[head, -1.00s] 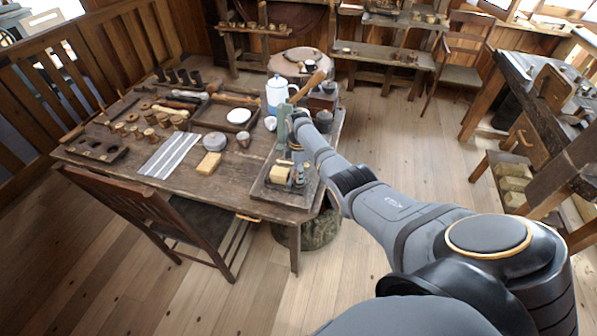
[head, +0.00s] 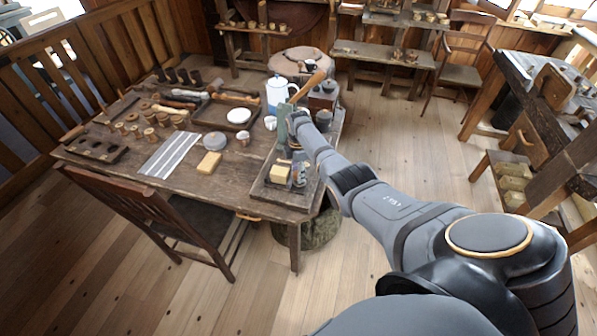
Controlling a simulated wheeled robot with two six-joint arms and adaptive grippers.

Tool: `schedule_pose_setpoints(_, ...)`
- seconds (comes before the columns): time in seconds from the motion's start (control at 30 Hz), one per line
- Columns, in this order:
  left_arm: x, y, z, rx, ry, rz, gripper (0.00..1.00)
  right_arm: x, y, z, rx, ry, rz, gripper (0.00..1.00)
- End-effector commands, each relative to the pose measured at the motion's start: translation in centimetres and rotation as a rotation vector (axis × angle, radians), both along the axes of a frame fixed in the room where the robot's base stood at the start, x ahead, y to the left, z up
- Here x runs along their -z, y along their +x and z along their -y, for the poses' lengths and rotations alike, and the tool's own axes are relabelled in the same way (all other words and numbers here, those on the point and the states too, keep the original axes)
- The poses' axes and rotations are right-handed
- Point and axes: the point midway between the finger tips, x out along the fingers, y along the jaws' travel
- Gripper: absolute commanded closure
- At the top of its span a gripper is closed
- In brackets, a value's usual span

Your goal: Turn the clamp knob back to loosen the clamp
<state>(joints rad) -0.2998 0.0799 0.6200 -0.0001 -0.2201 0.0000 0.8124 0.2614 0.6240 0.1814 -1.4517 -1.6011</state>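A dark wooden board (head: 289,199) lies at the right front corner of the table, with a yellowish block (head: 279,174) on it. Beside the block stands a small dark and silvery piece (head: 300,174) that looks like the clamp with its knob; it is too small to make out well. My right arm reaches in from the lower right, its wrist over the table's right end. My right gripper (head: 295,153) is just behind the block and the clamp piece, small and partly hidden. I cannot tell whether its fingers touch the knob. My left gripper is out of view.
A grey-green upright (head: 283,122) and a slanting wooden handle (head: 308,87) stand close behind my wrist, near a white-blue pot (head: 276,95). Spools, tools and a striped cloth (head: 169,155) cover the table's left. A chair (head: 150,215) stands in front.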

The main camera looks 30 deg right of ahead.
Motion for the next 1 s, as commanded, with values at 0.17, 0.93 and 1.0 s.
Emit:
schedule_pose_setpoints(0.17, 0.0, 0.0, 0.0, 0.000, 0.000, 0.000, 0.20, 0.1, -0.1, 0.0, 0.000, 0.000, -0.002, 0.52)
schedule_pose_setpoints(0.93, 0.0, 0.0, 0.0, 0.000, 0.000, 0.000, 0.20, -11.5, 0.0, 0.0, 0.000, -0.001, 0.000, 0.52)
schedule_pose_setpoints(1.0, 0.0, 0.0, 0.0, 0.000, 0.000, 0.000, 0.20, -11.8, -0.1, 0.0, 0.000, -0.001, -0.002, 0.52)
